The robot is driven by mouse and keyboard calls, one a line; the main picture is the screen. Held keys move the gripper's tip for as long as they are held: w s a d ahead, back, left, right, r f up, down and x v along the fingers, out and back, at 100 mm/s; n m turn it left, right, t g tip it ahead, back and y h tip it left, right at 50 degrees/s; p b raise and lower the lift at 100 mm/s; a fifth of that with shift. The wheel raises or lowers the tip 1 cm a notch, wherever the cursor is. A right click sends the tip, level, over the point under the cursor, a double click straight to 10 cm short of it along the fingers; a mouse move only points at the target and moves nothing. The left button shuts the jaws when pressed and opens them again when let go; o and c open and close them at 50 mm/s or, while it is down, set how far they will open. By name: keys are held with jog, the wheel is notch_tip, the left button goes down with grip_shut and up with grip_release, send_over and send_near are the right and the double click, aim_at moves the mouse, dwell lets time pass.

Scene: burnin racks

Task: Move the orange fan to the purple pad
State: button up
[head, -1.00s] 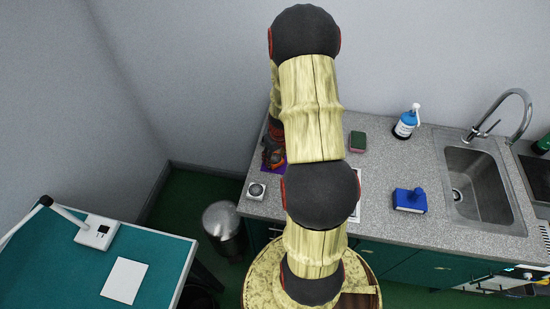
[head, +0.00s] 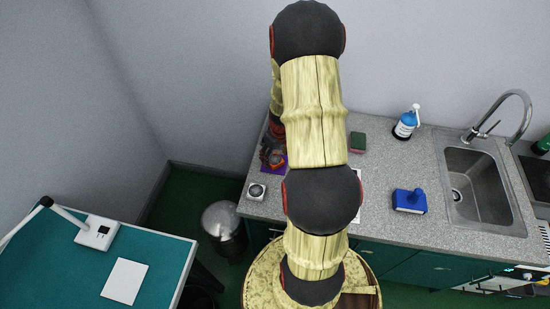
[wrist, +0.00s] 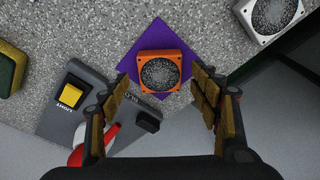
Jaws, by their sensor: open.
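The orange fan (wrist: 158,71) is a small square frame with a dark speckled round face. In the wrist view it lies flat on the purple pad (wrist: 146,43), whose corners show around it. My gripper (wrist: 160,78) is open, with one finger to each side of the fan and visible gaps between. Nothing is held. In the head view a strip of the purple pad (head: 272,170) shows at the left of the counter, and my arm hides much of that area.
A grey switch box (wrist: 75,98) with yellow and black rocker switches sits close to the pad. A white-framed fan (wrist: 268,12) lies right of it.

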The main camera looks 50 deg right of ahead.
notch_tip(320, 180, up, 10)
jog(key=s, duration=0.1)
jog(key=w+a+r+n+t, duration=0.1)
jog(key=w+a+r+n, duration=0.15)
jog(key=a+r, duration=1.4)
jog(key=s+a+r+t, duration=0.1)
jog(key=s+a+r, duration=0.4)
jog(key=a, duration=0.3)
jog(key=s+a+r+n+t, duration=0.1)
jog(key=s+a+r, duration=0.4)
jog(key=a, duration=0.4)
jog(key=shift+s+r+t+y+p, duration=0.2)
jog(key=shift+s+t+y+p, duration=0.15)
jog(key=shift+s, duration=0.4)
jog(key=shift+f, duration=0.1)
notch_tip(320, 180, down, 9)
jog(key=b, duration=0.9)
jog(key=shift+f, duration=0.15)
